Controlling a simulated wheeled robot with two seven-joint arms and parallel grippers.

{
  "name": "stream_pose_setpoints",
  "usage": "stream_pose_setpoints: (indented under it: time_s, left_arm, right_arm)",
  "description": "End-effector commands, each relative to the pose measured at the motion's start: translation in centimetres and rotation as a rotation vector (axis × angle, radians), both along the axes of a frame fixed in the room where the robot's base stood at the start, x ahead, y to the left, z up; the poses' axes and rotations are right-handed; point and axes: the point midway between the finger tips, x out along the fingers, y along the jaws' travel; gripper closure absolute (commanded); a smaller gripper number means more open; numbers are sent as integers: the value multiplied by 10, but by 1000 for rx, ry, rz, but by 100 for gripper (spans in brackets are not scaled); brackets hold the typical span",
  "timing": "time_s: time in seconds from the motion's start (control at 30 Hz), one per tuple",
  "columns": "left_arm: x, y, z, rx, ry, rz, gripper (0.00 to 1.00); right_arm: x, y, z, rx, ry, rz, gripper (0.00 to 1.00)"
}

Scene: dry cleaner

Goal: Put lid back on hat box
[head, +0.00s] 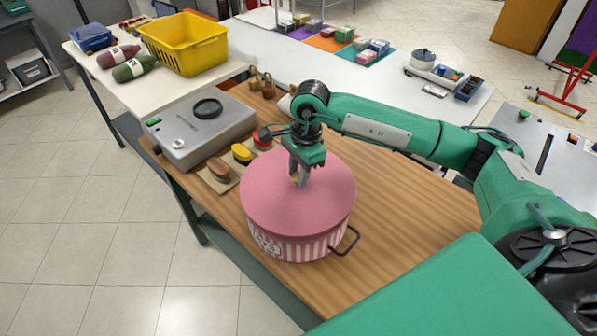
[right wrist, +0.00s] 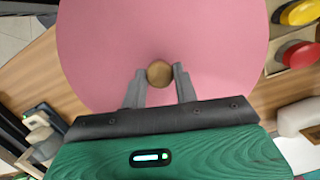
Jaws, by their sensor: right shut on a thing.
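The round pink lid (head: 270,200) covers the top of the hat box (head: 300,248), which has pink and white stripes and a dark handle at its right side. The lid looks level and about centred; I cannot tell whether it is fully seated. My right gripper (head: 299,177) comes down over the middle of the lid. In the right wrist view its two fingers (right wrist: 160,84) are shut on the lid's round brass-coloured knob (right wrist: 159,73), with the pink lid (right wrist: 110,40) beyond. The left gripper is not in view.
The box stands on a wooden table (head: 405,215). Left of it are brushes with brown, yellow (head: 242,152) and red tops, and a grey device (head: 200,128). A yellow basket (head: 185,45) stands behind on a white table. The wood to the right of the box is clear.

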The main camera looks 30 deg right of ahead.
Motion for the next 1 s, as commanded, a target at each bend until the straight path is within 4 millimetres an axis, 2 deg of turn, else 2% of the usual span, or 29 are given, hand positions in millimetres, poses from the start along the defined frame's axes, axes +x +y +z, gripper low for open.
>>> stream_pose_setpoints:
  time_s: [0.23,0.27,0.37,0.57,0.7,1.0]
  left_arm:
    - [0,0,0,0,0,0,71]
    - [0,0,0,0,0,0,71]
    - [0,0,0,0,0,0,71]
    - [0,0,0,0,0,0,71]
    - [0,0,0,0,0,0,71]
    - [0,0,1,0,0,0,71]
  right_arm:
    - [0,0,0,0,0,0,94]
    - [0,0,0,0,0,0,65]
    - [0,0,0,0,0,0,45]
    - [0,0,0,0,0,0,45]
    - [0,0,0,0,0,0,23]
    - [0,0,1,0,0,0,23]
